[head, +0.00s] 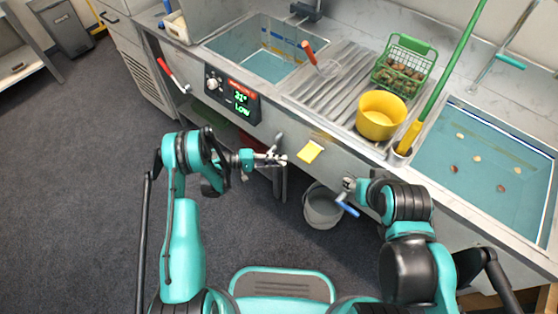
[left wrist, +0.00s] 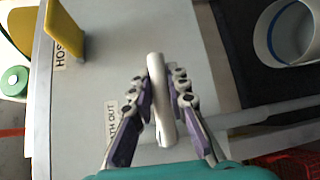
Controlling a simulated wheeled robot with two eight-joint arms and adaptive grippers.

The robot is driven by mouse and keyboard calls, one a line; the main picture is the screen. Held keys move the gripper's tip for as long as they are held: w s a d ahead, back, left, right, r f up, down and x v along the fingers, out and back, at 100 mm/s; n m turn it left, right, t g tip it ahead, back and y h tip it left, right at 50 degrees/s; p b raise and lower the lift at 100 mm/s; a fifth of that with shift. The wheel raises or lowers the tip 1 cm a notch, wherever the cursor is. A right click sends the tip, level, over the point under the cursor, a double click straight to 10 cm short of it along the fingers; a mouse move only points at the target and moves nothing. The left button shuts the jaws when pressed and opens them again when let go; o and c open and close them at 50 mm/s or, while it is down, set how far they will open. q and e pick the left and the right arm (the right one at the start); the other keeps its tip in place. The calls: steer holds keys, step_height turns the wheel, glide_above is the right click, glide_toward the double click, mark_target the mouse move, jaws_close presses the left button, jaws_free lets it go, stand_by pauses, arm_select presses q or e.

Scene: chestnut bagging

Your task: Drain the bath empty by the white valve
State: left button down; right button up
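The white valve's handle (left wrist: 160,100) shows in the left wrist view as a pale, slightly tilted bar in front of the grey counter front, beside a partly hidden label ending in "TH OUT". My left gripper (left wrist: 160,88) has a finger on each side of it, close against it. In the head view, my left gripper (head: 274,158) is at the counter front, where the valve is hard to make out. The left basin (head: 268,66) holds bluish water above a panel (head: 234,97) reading "21°" and "LOW". My right gripper (head: 348,184) is small beside a blue lever (head: 346,208); its fingers are unclear.
A grey bucket (head: 322,208) stands on the floor under the counter. A yellow tag (head: 310,151) sticks out of the front. A red lever (head: 166,70) is farther left. A yellow pot (head: 381,115), a green basket (head: 404,64) and the right basin (head: 485,165) are above.

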arm_select(q)
steer(key=shift+f+m+t+y, duration=0.3)
steer(key=shift+f+m+y, duration=0.35)
steer(key=shift+m+y, duration=0.35)
steer(key=shift+w+a+f+m+y, duration=0.25)
steer(key=shift+f+m+y, duration=0.3)
steer(key=shift+y, duration=0.45)
steer(key=c, duration=1.5)
jaws_free()
steer(key=shift+o, duration=0.2)
steer(key=v, duration=1.2)
steer(key=shift+s, duration=0.2)
